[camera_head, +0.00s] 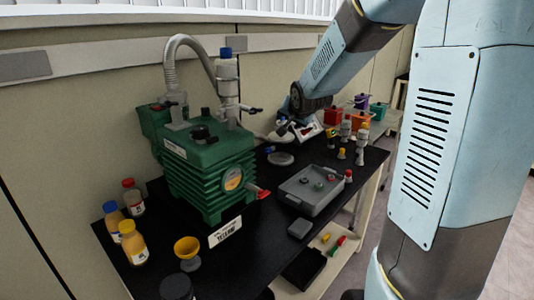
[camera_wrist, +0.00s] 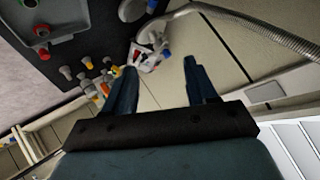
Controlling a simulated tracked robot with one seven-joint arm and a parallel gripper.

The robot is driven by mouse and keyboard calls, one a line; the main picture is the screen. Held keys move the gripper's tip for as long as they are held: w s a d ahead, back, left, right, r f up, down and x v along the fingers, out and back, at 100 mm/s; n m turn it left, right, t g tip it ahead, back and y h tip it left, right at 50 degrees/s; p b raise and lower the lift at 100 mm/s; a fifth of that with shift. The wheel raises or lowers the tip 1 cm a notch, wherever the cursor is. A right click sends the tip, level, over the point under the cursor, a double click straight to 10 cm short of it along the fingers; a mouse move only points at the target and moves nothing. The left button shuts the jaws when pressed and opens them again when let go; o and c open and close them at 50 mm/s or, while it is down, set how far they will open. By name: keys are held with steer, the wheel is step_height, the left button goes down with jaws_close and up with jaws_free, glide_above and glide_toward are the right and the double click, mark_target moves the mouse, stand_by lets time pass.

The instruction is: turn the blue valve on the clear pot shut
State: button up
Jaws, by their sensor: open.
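My gripper (camera_wrist: 160,72) is open and empty, with its two dark blue fingers wide apart in the wrist view. In the head view it is small and partly hidden by the arm, above the back of the black table. A white item with red and blue parts (camera_wrist: 150,50) shows beyond the gap between the fingers. It stands apart from them, and I cannot tell whether it is the clear pot. A small blue part (camera_head: 268,150) lies beside a grey disc (camera_head: 281,159) on the table. I cannot make out clearly which blue part is the valve.
A green pump (camera_head: 205,170) with a blue-capped upright cylinder (camera_head: 227,80) and a grey hose (camera_head: 190,45) stands on the black table. A grey tray (camera_head: 312,208) with small parts lies at the right. Several bottles stand at the left. Small fittings and coloured containers stand behind the tray.

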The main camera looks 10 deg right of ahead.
mark_target(268, 153)
steer(key=w+f+m+t+y, duration=0.1)
steer(key=w+f+m, duration=0.1)
steer(key=w+f, duration=0.4)
steer(key=w+f+m+t+y, duration=0.1)
steer(key=w+f+m+t, duration=0.1)
steer(key=w+f, duration=0.5)
steer(key=w+f+m+t+y, duration=0.2)
steer(key=w+f+m, duration=0.2)
steer(key=w+f, duration=0.3)
step_height(268, 153, down, 5)
steer(key=shift+w+r, duration=0.15)
steer(key=shift+r, duration=0.05)
steer(key=shift+x, duration=3.75)
steer(key=shift+r, duration=0.1)
steer(key=c, duration=0.9)
steer(key=shift+d, duration=0.15)
steer(key=shift+c, duration=0.4)
